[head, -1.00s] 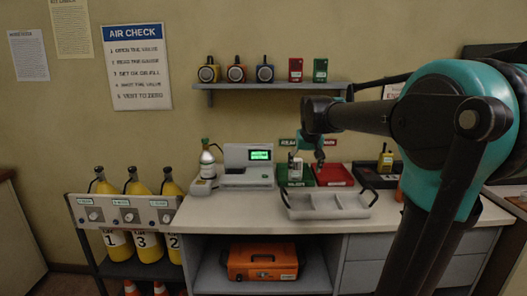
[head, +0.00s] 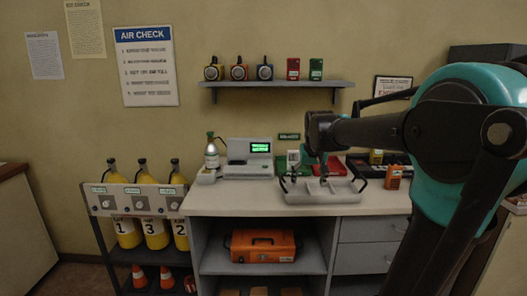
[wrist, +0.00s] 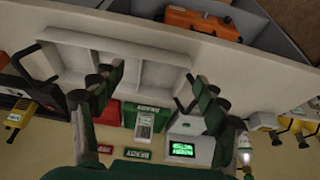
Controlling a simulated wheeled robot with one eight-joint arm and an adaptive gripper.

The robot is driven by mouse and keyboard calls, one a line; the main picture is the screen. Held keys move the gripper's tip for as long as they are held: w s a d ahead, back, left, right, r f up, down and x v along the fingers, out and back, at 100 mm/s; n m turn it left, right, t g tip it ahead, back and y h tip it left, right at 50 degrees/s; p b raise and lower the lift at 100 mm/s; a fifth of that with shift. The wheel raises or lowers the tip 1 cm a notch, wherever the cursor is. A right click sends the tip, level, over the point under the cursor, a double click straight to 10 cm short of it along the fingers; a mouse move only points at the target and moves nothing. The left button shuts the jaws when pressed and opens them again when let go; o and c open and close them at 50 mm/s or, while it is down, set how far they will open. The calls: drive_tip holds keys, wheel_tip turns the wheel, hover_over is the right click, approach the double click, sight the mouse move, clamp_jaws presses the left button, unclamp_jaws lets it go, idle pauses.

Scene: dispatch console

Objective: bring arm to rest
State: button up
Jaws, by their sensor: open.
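My gripper (head: 318,172) hangs at the end of my teal and black arm, in front of the back of the counter. Its fingers are spread wide in the wrist view (wrist: 150,88), with nothing between them. A grey-white tray with compartments (head: 322,197) stands on the counter below it in the head view. The tray also shows in the wrist view (wrist: 125,72), beyond the fingers, and looks empty. In the head view my gripper partly covers the red and green bins behind it.
A console with a green screen (head: 248,160) and a small bottle (head: 212,153) stand left on the counter (head: 235,202). An orange handset (head: 393,177) is right of the tray. A shelf (head: 275,84) hangs above. An orange case (head: 263,245) sits below. Numbered yellow cylinders stand left.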

drive_tip(key=s+d+f, duration=0.3)
drive_tip(key=s+f, duration=1.7)
drive_tip(key=s, duration=0.2)
drive_tip(key=shift+s+d, duration=0.15)
drive_tip(key=shift+f, duration=0.1)
